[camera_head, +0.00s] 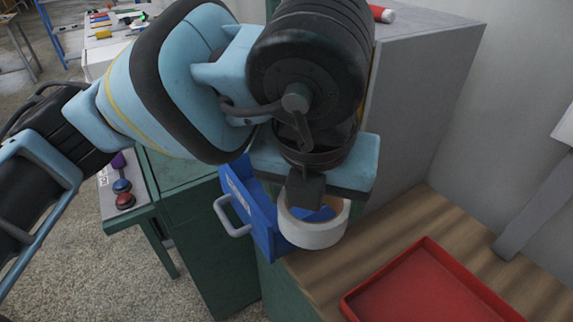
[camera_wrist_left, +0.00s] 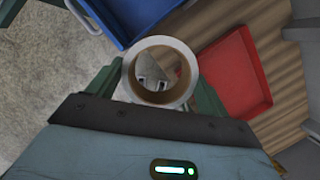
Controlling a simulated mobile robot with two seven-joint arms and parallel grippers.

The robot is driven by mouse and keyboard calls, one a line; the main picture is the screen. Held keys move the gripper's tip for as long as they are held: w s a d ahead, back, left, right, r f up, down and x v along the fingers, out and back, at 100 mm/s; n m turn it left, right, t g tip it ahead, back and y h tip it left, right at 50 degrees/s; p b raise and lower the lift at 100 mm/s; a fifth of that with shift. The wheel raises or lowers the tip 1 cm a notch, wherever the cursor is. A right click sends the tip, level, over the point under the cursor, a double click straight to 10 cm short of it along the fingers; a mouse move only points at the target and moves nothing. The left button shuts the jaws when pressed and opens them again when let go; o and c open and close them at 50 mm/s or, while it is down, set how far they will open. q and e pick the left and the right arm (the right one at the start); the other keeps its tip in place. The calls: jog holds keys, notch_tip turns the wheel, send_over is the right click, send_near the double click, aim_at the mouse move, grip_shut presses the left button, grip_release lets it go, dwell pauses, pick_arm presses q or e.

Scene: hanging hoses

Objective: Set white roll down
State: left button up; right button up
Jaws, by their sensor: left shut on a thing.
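The white roll (camera_head: 322,235) is a short, wide ring with a brown inner wall. My left gripper (camera_head: 305,190) is shut on it and partly hides its near upper side in the head view. In the left wrist view the roll (camera_wrist_left: 161,42) shows end-on, with its open hole facing the camera, between the green fingers of my left gripper (camera_wrist_left: 160,85). In the head view the roll appears in front of the wooden surface (camera_head: 395,240), beside the blue drawer; whether it touches anything below is not clear. My right gripper is in neither view.
A blue open drawer (camera_head: 241,192) with a grey handle is just left of the roll. An empty red tray (camera_head: 430,290) lies on the wood at the lower right. A grey cabinet (camera_head: 425,85) stands behind. Bare wood shows between the roll and the tray.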

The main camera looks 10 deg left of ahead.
pick_arm(q)
jog(key=w+a+f+p, duration=0.1)
jog(key=w+a+f, duration=0.3)
jog(key=w+a, duration=0.3)
jog(key=shift+w+f, duration=0.3)
jog(key=shift+w, duration=0.75)
jog(key=shift+f, duration=0.35)
jog(key=shift+f, duration=0.25)
jog(key=o, duration=1)
jog(key=shift+r, duration=0.1)
